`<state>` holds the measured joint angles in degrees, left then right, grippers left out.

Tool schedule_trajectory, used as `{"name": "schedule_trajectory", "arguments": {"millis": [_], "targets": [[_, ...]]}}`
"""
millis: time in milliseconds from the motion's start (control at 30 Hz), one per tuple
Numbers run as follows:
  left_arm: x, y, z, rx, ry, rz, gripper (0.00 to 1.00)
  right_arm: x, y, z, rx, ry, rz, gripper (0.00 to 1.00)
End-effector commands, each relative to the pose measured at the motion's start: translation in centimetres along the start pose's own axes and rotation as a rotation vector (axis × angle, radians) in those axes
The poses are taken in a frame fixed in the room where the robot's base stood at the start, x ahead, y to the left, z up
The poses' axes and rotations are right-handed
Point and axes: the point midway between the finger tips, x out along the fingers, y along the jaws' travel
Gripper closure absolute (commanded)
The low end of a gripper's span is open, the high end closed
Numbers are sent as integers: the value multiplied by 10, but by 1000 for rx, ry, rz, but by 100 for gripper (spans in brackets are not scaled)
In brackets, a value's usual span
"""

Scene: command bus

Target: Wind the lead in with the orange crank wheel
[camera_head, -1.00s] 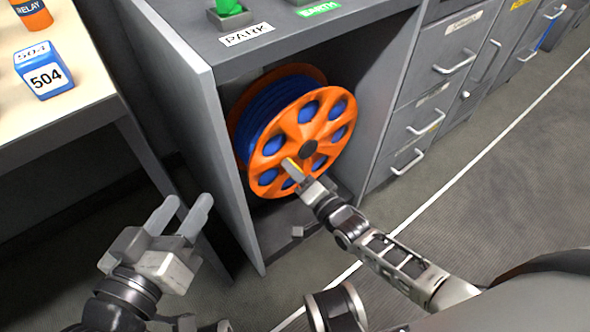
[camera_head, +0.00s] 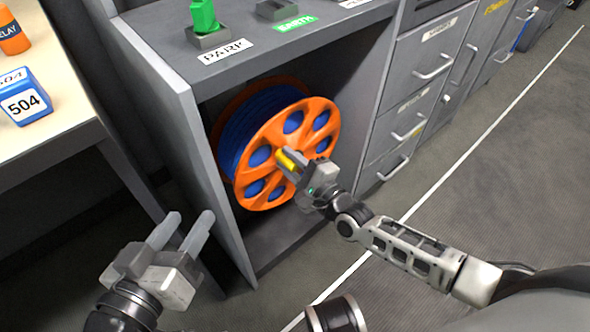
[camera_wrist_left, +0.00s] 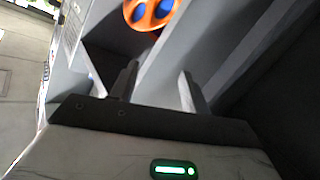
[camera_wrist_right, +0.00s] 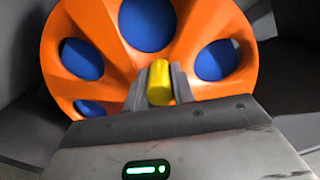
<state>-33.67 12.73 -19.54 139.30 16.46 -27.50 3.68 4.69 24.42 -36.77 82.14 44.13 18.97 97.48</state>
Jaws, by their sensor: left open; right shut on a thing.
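The orange crank wheel (camera_head: 322,108) faces outward on a reel with the blue lead (camera_head: 240,128) wound behind it, inside the open bay of a grey cabinet. A yellow handle (camera_wrist_right: 160,82) sticks out from the wheel. My right gripper (camera_head: 283,160) is shut on this yellow handle, which shows between its fingers in the right wrist view. My left gripper (camera_head: 190,228) is open and empty, apart from the wheel, in front of the cabinet's left wall. The left wrist view shows part of the wheel (camera_wrist_left: 152,12) beyond its fingers.
The cabinet's left side panel (camera_head: 200,160) stands between the bay and the table (camera_head: 60,140), which holds a blue 504 block (camera_head: 26,98) and an orange RELAY item (camera_head: 12,34). A green block (camera_head: 203,16) stands by the PARK label on the cabinet top. Drawers with handles (camera_head: 432,70) stand right.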

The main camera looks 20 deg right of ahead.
Motion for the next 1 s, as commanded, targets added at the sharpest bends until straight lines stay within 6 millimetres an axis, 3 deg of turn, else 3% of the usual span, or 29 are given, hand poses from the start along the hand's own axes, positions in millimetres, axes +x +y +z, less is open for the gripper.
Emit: {"name": "schedule_trajectory", "arguments": {"millis": [500, 1000], "targets": [[4, 10, -11, -120, 101, 82, 53, 5, -18, -13, 419, -12, 4, 100], [4, 13, -24, -124, 167, 108, 53, 6, -25, -20, 556, -9, 5, 100]]}}
